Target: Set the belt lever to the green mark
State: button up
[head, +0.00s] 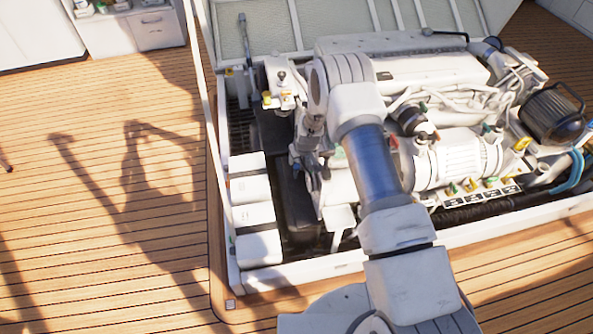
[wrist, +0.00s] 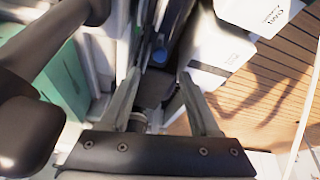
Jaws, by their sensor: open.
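My gripper (head: 316,172) hangs over the left end of the engine, beside the dark box in the hatch. In the wrist view my gripper (wrist: 158,82) has its two fingers spread apart, with nothing clearly held. A dark bar with a bluish face (wrist: 172,38) runs up from just beyond the fingertips; I cannot tell whether it is the belt lever. A green surface (wrist: 62,88) lies left of the fingers, partly behind a dark rounded part. I cannot make out a green mark for certain. My arm hides part of the engine's left end in the head view.
White boxes (head: 256,215) line the hatch's left side and show at the wrist view's upper right (wrist: 222,45). The white engine (head: 455,160) with hoses and coloured caps fills the right. The open lid (head: 310,28) stands behind. Wooden deck (head: 110,200) at left is clear.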

aim_at(297, 166)
jog(key=b+x, duration=0.5)
jog(key=x, duration=0.8)
grip_shut()
dwell(1.0)
